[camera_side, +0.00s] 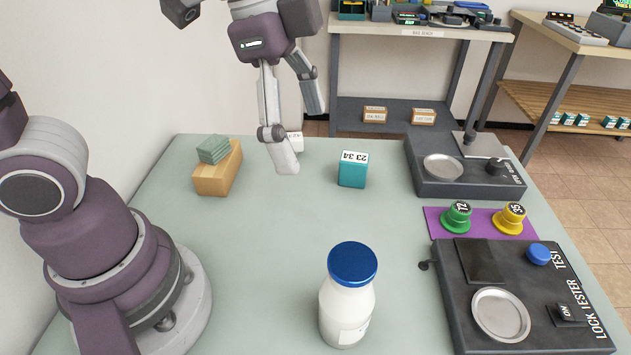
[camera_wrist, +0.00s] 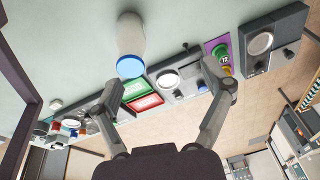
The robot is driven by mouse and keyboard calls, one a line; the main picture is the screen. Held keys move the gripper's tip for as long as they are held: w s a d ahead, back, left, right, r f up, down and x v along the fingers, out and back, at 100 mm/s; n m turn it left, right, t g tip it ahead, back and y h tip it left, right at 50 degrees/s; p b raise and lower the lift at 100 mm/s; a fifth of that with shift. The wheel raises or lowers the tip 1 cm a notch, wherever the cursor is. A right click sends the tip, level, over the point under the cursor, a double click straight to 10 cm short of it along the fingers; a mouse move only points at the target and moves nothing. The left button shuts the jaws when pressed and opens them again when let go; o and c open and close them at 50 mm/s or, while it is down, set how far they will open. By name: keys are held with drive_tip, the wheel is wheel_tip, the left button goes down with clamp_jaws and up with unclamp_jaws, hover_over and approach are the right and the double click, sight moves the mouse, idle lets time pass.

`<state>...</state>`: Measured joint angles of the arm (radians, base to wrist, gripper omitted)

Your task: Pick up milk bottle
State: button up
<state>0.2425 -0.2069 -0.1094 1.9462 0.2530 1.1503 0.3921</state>
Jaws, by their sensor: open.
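The milk bottle (camera_side: 345,312) is white with a blue lid and stands upright near the front of the pale green table. In the wrist view the bottle (camera_wrist: 131,36) shows at the top, left of centre, its blue lid pointing down toward the space between my fingers. My gripper (camera_side: 300,135) is open and empty. It hangs above the back part of the table, well apart from the bottle. Its two spread fingers also show in the wrist view (camera_wrist: 168,92).
Right of the bottle is the lock tester (camera_side: 545,300); behind it are green (camera_side: 456,216) and yellow (camera_side: 509,218) knobs on a purple mat and another dark device (camera_side: 430,185). A teal box (camera_side: 353,171) and wooden block (camera_side: 217,175) stand at the back. The table's middle is clear.

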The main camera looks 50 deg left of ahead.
sight(352, 261)
drive_tip(key=d+m, duration=0.2)
drive_tip(key=d+m+g, duration=0.1)
drive_tip(key=d+m, duration=0.1)
drive_tip(key=m, duration=0.1)
drive_tip(key=d+f+m+g, duration=0.1)
drive_tip(key=d+m, duration=0.1)
drive_tip(key=shift+s+d, duration=0.2)
drive_tip(key=shift+d, duration=0.2)
drive_tip(key=shift+m, duration=0.3)
drive_tip(key=f, duration=0.3)
drive_tip(key=d+f, duration=0.1)
drive_tip(key=f, duration=0.6)
drive_tip(key=shift+s+d, duration=0.15)
drive_tip(key=shift+s, duration=0.1)
drive_tip(key=c, duration=1.3)
